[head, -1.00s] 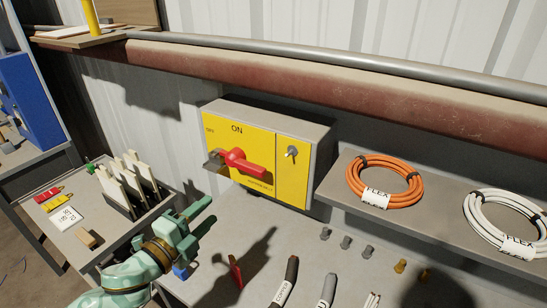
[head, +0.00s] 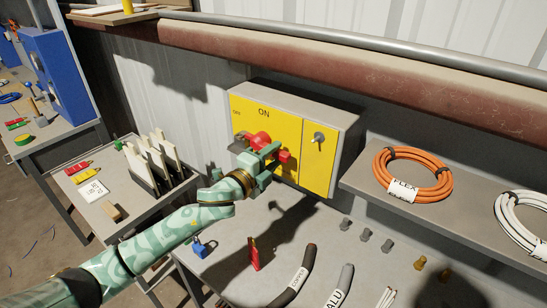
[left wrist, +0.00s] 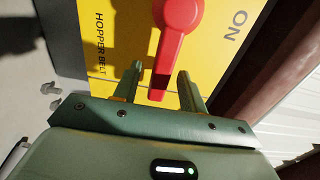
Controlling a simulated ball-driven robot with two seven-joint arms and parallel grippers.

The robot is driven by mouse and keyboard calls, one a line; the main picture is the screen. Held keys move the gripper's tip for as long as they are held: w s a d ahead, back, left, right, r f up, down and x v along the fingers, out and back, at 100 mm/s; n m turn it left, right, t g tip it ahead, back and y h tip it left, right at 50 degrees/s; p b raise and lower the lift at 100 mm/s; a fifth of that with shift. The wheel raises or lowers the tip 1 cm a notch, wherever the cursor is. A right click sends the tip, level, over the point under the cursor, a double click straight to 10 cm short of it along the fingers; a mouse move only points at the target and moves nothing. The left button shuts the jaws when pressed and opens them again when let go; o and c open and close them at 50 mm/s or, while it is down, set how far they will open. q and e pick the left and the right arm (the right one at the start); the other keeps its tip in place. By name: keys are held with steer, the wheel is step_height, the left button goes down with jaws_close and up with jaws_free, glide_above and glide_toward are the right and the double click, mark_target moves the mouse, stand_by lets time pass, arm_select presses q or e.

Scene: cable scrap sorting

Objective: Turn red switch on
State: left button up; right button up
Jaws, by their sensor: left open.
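The red switch (head: 258,139) is a rotary handle on the yellow front of a grey box (head: 345,135). "ON" is printed above it and a smaller label to its upper left. Its handle points right and slightly down, away from "ON". My left gripper (head: 272,163) is at the handle, hiding part of it in the head view. In the left wrist view, the red handle (left wrist: 176,30) reaches down between the two open fingers of my left gripper (left wrist: 159,76), with gaps visible on both sides. My right gripper is not in view.
A small grey key switch (head: 319,138) sits right of the handle. A shelf with an orange cable coil (head: 410,175) stands right of the box. A rusty beam (head: 330,60) runs above.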

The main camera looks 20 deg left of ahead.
arm_select(q)
steer(key=shift+w+d, duration=0.1)
steer(key=shift+w, duration=0.05)
steer(key=shift+c, duration=0.3)
jaws_close()
steer(key=w+a+f+m+b, duration=0.2)
steer(key=a+f+m+b, duration=0.2)
steer(key=m, duration=1.3)
steer(key=shift+w+a+f+m, duration=0.15)
steer(key=shift+a+f+m, duration=0.25)
steer(key=shift+a+f, duration=0.9)
